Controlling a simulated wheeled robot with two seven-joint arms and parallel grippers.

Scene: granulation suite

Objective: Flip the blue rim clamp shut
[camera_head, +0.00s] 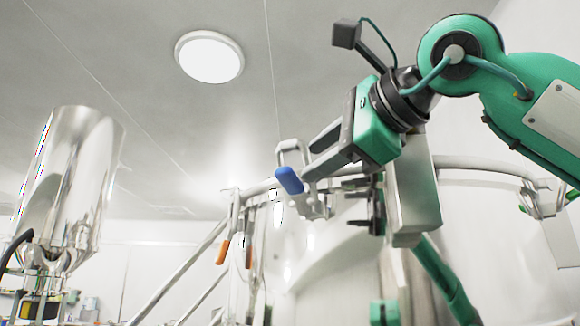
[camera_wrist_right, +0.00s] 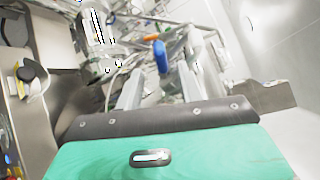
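The blue rim clamp shows its blue handle (camera_head: 289,180) at the rim of a large steel vessel (camera_head: 330,250) in the head view. The handle slants out from the rim beside a metal loop. It also shows in the right wrist view (camera_wrist_right: 161,57), upright in the picture, beyond and between the two fingers. My right gripper (camera_head: 306,164) is open, its pale fingers pointing down-left toward the handle; they also show apart in the right wrist view (camera_wrist_right: 160,85). Whether a finger touches the handle I cannot tell. My left gripper is not in view.
Orange-handled clamps (camera_head: 222,252) hang on the vessel left of the blue one. A polished steel hopper (camera_head: 72,180) stands at the far left. Steel pipes run diagonally between them. The space above the rim, left of my right gripper, is clear up to the ceiling lamp (camera_head: 209,56).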

